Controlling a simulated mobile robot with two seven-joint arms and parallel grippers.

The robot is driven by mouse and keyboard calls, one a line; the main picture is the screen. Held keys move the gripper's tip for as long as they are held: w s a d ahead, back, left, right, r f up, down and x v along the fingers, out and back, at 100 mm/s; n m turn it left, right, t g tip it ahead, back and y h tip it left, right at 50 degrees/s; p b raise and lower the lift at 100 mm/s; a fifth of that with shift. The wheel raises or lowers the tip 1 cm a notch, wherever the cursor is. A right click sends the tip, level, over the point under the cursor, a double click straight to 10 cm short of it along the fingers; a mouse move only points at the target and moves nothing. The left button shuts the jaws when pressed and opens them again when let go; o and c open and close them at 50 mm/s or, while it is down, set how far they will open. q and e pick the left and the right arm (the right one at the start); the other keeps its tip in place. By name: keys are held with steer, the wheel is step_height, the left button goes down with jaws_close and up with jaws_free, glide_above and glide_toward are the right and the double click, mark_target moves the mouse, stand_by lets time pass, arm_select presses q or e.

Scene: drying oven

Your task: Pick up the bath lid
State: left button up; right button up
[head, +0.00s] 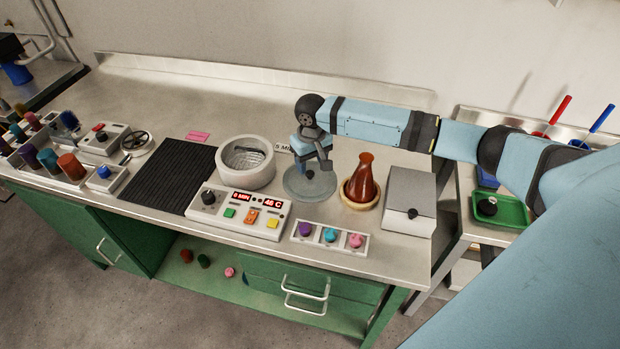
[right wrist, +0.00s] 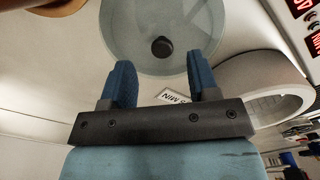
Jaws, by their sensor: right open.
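The bath lid is a round, translucent blue-grey disc (head: 296,188) lying on the bench between the white bath (head: 246,163) and the brown flask. In the right wrist view the lid (right wrist: 125,40) shows a black knob (right wrist: 162,47) at its middle. My right gripper (head: 318,164) is above the lid and hides part of it in the head view. In the right wrist view its two blue fingers (right wrist: 160,72) are spread, with nothing between them; the knob shows just beyond their tips. The bath stands uncovered. My left gripper is not in view.
A brown flask (head: 364,178) on a ring stands close right of the lid, with a grey box (head: 408,198) beyond. The control panel (head: 236,212) and a tray of coloured knobs (head: 330,251) lie in front. A dark ribbed mat (head: 168,176) lies left.

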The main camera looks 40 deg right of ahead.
mark_target(310, 172)
steer(key=shift+w+f, duration=0.15)
steer(key=shift+f, duration=1.8)
steer(key=c, duration=1)
jaws_close()
steer(key=shift+r, duration=0.1)
